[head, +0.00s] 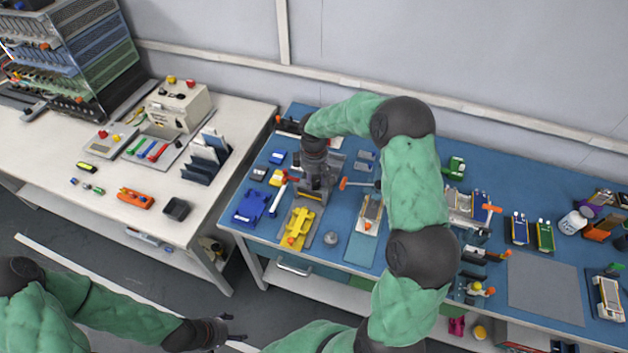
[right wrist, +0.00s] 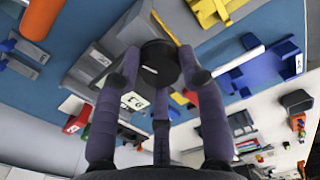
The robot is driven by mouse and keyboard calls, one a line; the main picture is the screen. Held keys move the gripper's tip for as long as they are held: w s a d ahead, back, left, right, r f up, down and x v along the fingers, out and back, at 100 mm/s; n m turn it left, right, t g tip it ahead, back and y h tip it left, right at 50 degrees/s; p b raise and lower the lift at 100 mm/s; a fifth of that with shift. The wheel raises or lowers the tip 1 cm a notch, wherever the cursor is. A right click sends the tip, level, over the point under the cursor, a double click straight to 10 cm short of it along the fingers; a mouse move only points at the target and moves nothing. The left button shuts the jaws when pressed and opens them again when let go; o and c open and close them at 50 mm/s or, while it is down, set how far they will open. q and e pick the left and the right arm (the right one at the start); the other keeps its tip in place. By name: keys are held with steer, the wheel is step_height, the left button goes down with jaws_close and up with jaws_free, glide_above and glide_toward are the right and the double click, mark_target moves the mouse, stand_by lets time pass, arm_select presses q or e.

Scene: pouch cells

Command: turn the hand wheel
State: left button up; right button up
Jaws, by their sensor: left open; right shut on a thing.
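The hand wheel (right wrist: 158,63) is a black round disc in the right wrist view, standing out from a grey machine. My right gripper (right wrist: 160,80) is shut on the wheel, with its fingers spread around the rim. In the head view my right gripper (head: 313,172) reaches down over the grey machine (head: 318,192) on the blue bench and hides the wheel there. My left gripper (head: 234,328) is open and empty, low over the floor in front of the benches.
On the blue bench (head: 360,247), a blue fixture (head: 250,206) and a yellow fixture (head: 298,228) stand close to the machine. A red-handled tool (head: 352,184) lies to its right. A white bench (head: 120,200) with a beige box (head: 180,105) stands at left. Floor between my arms and the benches is clear.

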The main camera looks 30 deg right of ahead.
mark_target(314, 181)
steer(key=m+b, duration=0.1)
steer(key=m, duration=0.4)
steer(key=shift+m+b, duration=0.4)
steer(key=shift+m, duration=1.7)
steer(key=o, duration=1.1)
steer(key=shift+o, duration=0.2)
step_height(314, 181, up, 12)
